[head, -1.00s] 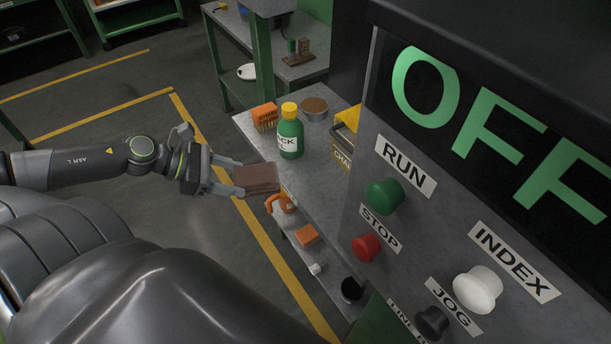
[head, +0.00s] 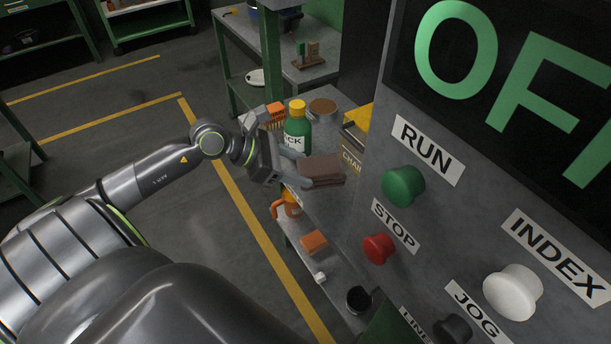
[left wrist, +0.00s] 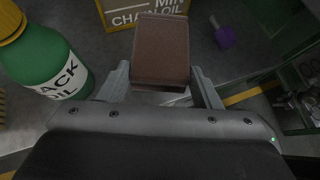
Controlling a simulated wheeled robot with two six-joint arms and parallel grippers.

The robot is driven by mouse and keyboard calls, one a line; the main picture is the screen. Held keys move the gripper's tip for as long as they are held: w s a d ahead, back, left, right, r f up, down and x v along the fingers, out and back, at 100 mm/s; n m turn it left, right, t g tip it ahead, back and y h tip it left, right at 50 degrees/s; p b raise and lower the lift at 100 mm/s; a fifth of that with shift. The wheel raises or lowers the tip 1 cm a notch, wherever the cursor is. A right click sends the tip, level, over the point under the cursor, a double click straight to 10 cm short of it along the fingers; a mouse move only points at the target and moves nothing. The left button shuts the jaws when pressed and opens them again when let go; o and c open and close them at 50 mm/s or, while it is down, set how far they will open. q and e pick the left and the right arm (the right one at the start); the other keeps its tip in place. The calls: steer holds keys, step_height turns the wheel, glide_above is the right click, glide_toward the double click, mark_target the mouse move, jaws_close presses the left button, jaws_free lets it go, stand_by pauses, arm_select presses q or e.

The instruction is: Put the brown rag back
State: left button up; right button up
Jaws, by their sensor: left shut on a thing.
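The brown rag (head: 322,168) is a folded brown block held at the left gripper's fingertips. It also shows in the left wrist view (left wrist: 161,52), between the two fingers. My left gripper (head: 312,172) is shut on the rag, in front of the green bottle and over the grey shelf top (head: 325,205). Whether the rag touches the shelf top cannot be told. My right gripper is not in view.
A green bottle with yellow cap (head: 298,128) stands close behind the gripper. An orange brush (head: 276,112), a round brown-topped tin (head: 322,108) and a yellow chain oil can (head: 355,135) stand nearby. The control panel (head: 400,150) rises at right. Lower shelf holds an orange block (head: 314,242).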

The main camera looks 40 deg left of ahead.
arm_select(q)
steer(key=shift+w+d, duration=0.75)
steer(key=shift+d, duration=0.05)
step_height(320, 180, down, 3)
steer(key=shift+a+f+p, duration=0.1)
steer(key=shift+p, duration=0.3)
steer(key=shift+f, duration=0.15)
steer(key=shift+f, duration=0.1)
steer(key=shift+f+b, duration=0.15)
steer(key=shift+b, duration=0.15)
steer(key=o, duration=0.9)
steer(key=shift+s, duration=0.1)
steer(key=shift+a+r+p, duration=0.1)
steer(key=shift+r+p, duration=0.2)
